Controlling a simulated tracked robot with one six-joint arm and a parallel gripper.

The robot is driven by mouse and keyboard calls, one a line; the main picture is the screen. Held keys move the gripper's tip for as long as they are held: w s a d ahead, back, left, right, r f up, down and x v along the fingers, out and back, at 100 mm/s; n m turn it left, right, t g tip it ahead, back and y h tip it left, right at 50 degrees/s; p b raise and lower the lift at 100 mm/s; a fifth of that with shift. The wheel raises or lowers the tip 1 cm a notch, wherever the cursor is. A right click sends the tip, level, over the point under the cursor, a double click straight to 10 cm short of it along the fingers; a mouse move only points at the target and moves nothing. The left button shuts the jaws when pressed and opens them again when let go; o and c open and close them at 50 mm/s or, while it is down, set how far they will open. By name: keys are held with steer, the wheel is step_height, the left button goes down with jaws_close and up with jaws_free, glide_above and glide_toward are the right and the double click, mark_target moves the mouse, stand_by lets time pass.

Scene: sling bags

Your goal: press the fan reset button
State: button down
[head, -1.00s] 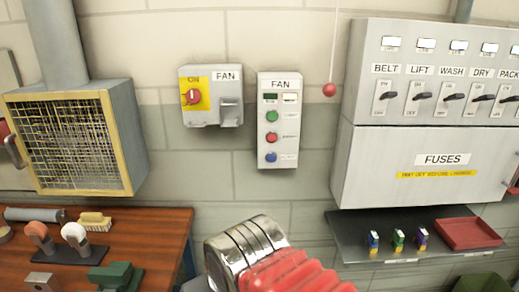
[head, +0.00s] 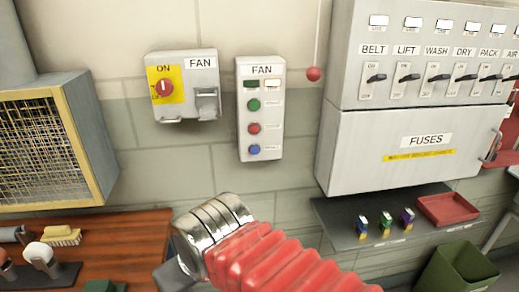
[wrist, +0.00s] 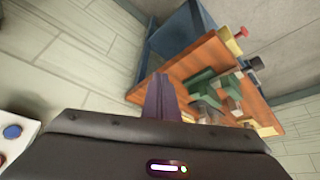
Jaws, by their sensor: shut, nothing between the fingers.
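The grey FAN panel (head: 262,110) hangs on the wall with a green button (head: 254,105), a red button (head: 254,128) and a blue button (head: 255,149) in a column. The small labels beside them are too blurred to read. In the wrist view the blue button (wrist: 12,132) shows on the panel at the left edge. My gripper (wrist: 158,80) is shut and empty, its dark fingers pointing past the workbench and apart from the panel. In the head view my chrome wrist and red sleeve are below the panel; the fingers are not clear there.
A FAN switch box (head: 183,85) with a red knob is left of the panel. A red ball on a cord (head: 313,74) hangs to its right. The fuse cabinet (head: 400,150) and a shelf (head: 340,226) are further right. A wooden workbench (head: 110,265) is at lower left.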

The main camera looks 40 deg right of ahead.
steer(key=w+d+r+n, duration=0.3)
steer(key=w+d+r, duration=0.15)
steer(key=d, duration=0.35)
steer(key=w+d+r+n, duration=0.3)
steer(key=w+d+r, duration=0.15)
steer(key=d, duration=0.45)
steer(key=s+d+r+n+t, duration=0.1)
steer(key=d+r, duration=0.6)
steer(key=d, duration=0.7)
steer(key=s+n, duration=0.1)
steer(key=n, duration=0.1)
steer(key=shift+s+d+n+t+y, duration=0.2)
steer(key=shift+d+n+t+y, duration=0.1)
steer(key=shift+n+t, duration=0.1)
steer(key=shift+r, duration=0.1)
